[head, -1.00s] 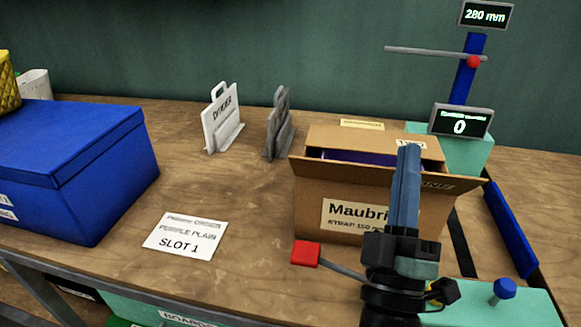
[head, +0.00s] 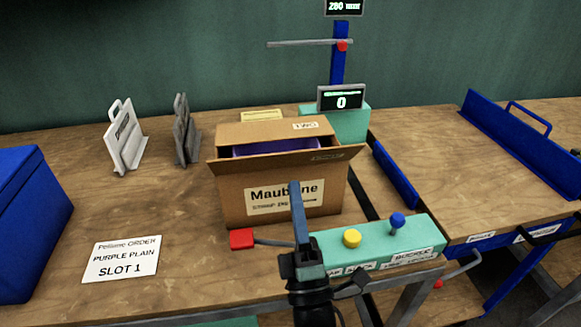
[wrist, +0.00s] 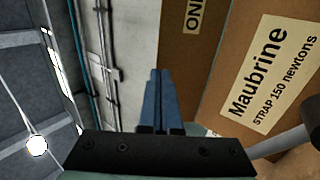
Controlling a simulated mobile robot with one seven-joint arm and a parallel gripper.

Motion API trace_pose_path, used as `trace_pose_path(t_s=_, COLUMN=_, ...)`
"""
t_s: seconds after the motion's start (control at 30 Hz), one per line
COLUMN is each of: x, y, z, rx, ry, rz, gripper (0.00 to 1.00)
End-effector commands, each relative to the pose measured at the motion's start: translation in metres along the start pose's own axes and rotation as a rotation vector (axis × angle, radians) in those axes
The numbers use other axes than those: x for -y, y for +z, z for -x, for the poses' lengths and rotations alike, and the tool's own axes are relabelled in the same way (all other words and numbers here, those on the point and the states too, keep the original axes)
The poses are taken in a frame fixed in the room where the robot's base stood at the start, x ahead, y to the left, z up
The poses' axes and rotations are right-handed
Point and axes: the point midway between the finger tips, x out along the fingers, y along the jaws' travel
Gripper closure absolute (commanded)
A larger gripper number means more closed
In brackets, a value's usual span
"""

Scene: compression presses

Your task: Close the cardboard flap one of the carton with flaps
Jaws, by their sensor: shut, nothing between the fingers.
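The brown carton (head: 235,198) stands on the bench with a "Maubrine" label on its front. Its front flap, flap one (head: 240,162), sticks outward toward me and is open; its "ONE" mark shows in the wrist view (wrist: 194,15). The back flap (head: 250,131), marked "TWO", lies over the rear of the opening. Something purple (head: 270,147) shows inside the carton between the flaps. My gripper (head: 294,186) is shut and empty. In the head view its tips overlap the label, below the front flap; I cannot tell whether they touch the carton.
A teal control box (head: 385,240) with yellow and blue knobs sits front right, beside a red block (head: 242,239) on a rod. A teal press with a display (head: 341,98) stands behind. The order card (head: 122,259) and blue box (head: 30,225) are left.

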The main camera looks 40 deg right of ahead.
Motion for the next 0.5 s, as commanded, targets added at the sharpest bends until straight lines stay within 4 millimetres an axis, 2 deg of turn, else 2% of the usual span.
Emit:
trace_pose_path(t_s=0.03, x=-0.002, y=0.000, z=-0.011, rx=0.000, ry=0.003, rz=0.000, gripper=1.00)
trace_pose_path(t_s=0.2, x=-0.001, y=0.000, z=-0.034, rx=0.000, ry=0.001, rz=-0.001, gripper=1.00)
trace_pose_path(t_s=0.5, x=0.000, y=0.000, z=-0.044, rx=0.000, ry=-0.001, rz=-0.001, gripper=1.00)
